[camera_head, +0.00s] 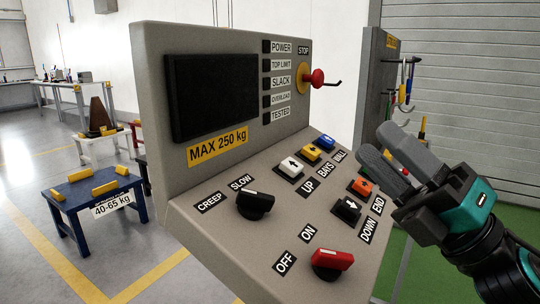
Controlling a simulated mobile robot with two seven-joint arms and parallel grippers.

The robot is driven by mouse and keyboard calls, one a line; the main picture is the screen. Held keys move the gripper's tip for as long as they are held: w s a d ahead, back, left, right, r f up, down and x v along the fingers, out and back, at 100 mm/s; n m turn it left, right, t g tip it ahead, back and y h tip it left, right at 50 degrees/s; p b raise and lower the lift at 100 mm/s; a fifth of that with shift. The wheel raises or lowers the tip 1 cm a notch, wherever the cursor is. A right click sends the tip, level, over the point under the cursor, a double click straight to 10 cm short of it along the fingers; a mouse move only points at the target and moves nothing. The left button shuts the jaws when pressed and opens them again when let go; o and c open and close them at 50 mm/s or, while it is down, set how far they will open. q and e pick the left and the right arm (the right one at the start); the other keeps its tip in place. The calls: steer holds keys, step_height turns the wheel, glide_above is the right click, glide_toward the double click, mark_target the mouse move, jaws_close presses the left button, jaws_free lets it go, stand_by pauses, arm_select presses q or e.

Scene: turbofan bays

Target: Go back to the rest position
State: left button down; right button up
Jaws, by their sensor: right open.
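My right gripper (385,160) is at the right of the head view, its two grey fingers apart and empty. It hovers to the right of the control console (215,207), near the orange button (363,187). From this one view I cannot tell how far its fingers are from the panel. The console has a dark screen (212,95), a red stop knob (317,78), a black creep/slow knob (255,204) and a red on/off knob (332,259). White, yellow, blue and black buttons also show on its sloped face. My left gripper is out of view.
A blue table (93,197) marked 40-65 kg with yellow blocks stands at the left on the grey floor. A white table (100,148) and workbenches are behind it. A grey panel with hanging tools (404,82) stands behind my right gripper. Green floor lies at the right.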

steer(key=w+d+f+m+t+h, duration=0.15)
steer(key=d+f+m+h, duration=0.35)
steer(key=f+m+h, duration=0.65)
steer(key=w+d+f+m+t+h, duration=0.15)
steer(key=d+f+m+h, duration=0.25)
steer(key=f+m+h, duration=0.75)
steer(key=s+a+f+m+g+y, duration=0.25)
steer(key=s+f+m+g, duration=0.65)
steer(key=s+f+g, duration=0.75)
arm_select(q)
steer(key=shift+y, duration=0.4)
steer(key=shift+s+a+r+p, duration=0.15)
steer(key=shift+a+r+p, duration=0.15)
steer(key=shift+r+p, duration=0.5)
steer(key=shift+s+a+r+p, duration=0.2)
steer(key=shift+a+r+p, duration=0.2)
steer(key=shift+p, duration=0.85)
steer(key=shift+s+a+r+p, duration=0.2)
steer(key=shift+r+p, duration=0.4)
steer(key=shift+p, duration=0.4)
arm_select(e)
steer(key=w+a+f+t+y, duration=0.2)
steer(key=w+f+t, duration=0.1)
steer(key=t, duration=0.6)
steer(key=shift+w+a+f+n, duration=0.25)
steer(key=shift+w+f+n, duration=0.1)
steer(key=shift+f, duration=0.5)
steer(key=shift+t, duration=0.25)
